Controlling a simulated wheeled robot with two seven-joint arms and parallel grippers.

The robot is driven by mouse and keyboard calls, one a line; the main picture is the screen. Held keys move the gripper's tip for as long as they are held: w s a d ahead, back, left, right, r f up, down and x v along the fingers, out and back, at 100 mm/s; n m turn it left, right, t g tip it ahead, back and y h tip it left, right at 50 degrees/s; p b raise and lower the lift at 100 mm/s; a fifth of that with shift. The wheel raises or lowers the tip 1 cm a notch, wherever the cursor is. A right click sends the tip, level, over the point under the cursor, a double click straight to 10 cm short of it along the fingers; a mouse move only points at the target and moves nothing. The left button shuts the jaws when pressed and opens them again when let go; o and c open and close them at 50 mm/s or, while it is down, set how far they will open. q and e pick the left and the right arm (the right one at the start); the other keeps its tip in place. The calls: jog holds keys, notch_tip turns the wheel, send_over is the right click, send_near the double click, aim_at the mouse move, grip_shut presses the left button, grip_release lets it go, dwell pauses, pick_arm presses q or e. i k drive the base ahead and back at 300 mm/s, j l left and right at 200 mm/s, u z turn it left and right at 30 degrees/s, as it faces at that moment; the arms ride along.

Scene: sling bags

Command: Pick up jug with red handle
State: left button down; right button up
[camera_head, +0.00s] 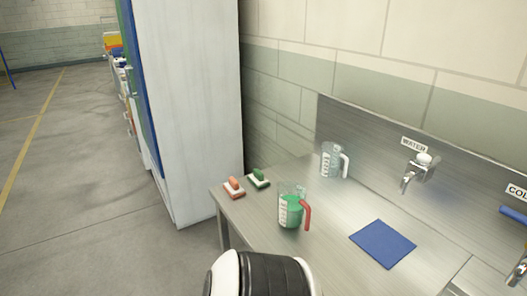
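The jug with the red handle (290,208) stands upright on the metal counter (335,240). It is clear with white markings and holds something green. Its red handle (307,214) is on the right side. A second clear jug with a white handle (331,161) stands farther back, near the metal backsplash. A black and white part of my own body shows at the bottom centre, in front of the counter. Neither gripper's fingers can be seen.
A red brush (234,188) and a green brush (259,178) lie at the counter's left end. A blue cloth (383,244) lies right of the red-handled jug. A tap (416,170) juts from the backsplash below a WATER label. A tall white cabinet (190,110) stands left.

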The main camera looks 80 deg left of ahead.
aim_at(291, 195)
jog(key=l+u, duration=0.15)
jog(key=u, duration=2.15)
jog(key=j, duration=0.1)
